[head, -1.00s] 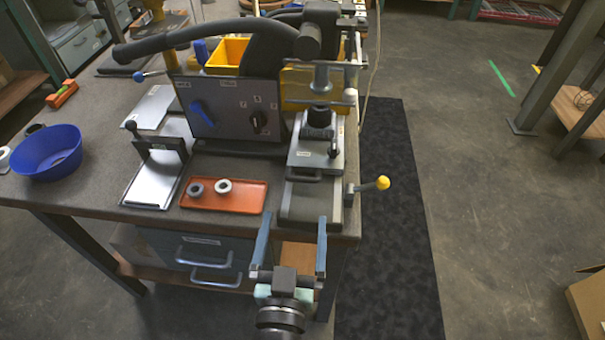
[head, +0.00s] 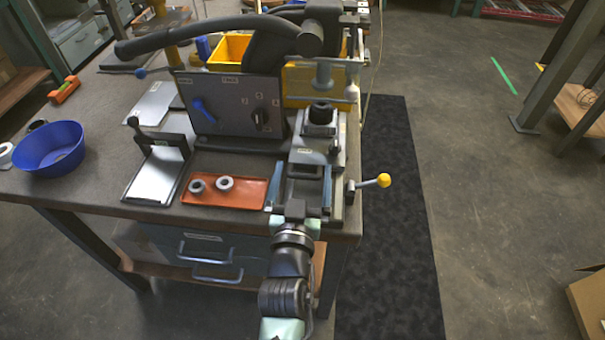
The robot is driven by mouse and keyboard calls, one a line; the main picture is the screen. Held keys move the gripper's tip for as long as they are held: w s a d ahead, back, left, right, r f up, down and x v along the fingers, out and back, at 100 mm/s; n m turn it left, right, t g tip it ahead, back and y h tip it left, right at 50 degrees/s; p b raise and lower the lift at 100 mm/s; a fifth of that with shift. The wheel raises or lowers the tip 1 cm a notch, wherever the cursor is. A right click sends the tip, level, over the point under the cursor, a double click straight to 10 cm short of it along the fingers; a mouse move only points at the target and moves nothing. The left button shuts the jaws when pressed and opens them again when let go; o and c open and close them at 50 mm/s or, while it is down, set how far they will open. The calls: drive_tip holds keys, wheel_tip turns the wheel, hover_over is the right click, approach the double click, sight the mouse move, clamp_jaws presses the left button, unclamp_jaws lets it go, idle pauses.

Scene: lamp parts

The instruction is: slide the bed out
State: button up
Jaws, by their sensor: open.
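The bed (head: 309,156) is a grey labelled plate on a rail under the machine's press head, at the table's right front. A dark block with a knob (head: 319,117) stands on it. My gripper (head: 303,168) reaches in from the front at the bed's near end. Its two blue-grey fingers are spread wide, one on each side of the bed's front handle (head: 304,173). I cannot tell whether either finger touches the bed. The gripper body partly hides the near part of the rail.
A lever with a yellow knob (head: 383,180) sticks out to the right of the rail. An orange tray (head: 244,199) with two grey rings lies just left of my gripper. A control panel (head: 232,108) stands behind it. A blue bowl (head: 49,150) sits at the far left.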

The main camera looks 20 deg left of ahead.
drive_tip(key=shift+c, duration=0.2)
clamp_jaws()
drive_tip(key=shift+a, duration=0.1)
drive_tip(key=shift+s, duration=0.1)
